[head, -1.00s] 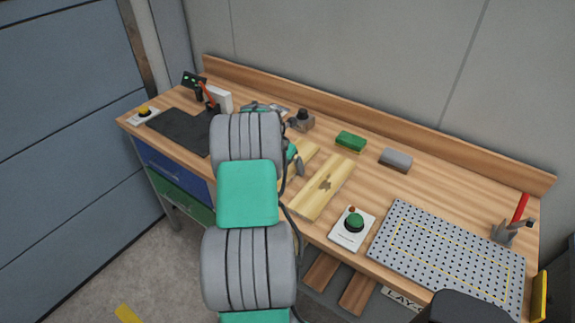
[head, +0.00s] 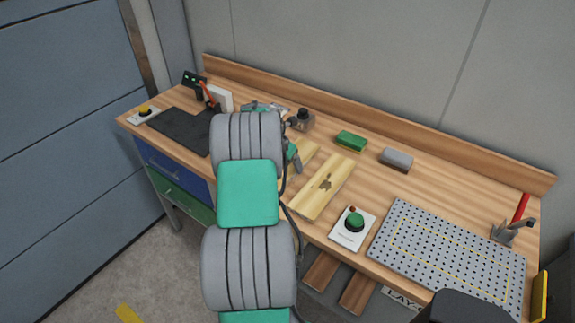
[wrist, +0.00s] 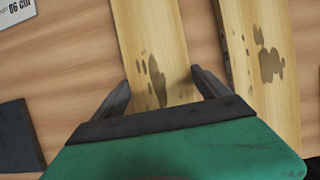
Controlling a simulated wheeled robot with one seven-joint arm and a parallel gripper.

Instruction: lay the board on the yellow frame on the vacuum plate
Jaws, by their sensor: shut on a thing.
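A pale wooden board (wrist: 150,30) with dark stains lies between the fingers of my gripper (wrist: 160,82) in the wrist view. My gripper is shut on this board across its width. In the head view my arm hides part of the board (head: 306,153), and I cannot tell whether it is lifted off the bench. The vacuum plate (head: 404,215) is a grey perforated plate at the right end of the bench. The yellow frame (head: 470,240) is a thin outline on it, and its inside is bare.
A second stained board (head: 325,185) lies beside the held one. A green-button box (head: 352,229) stands between it and the plate. A green block (head: 351,141) and a grey block (head: 396,160) lie behind. A holder with a red tool (head: 521,207) stands by the plate's far right corner.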

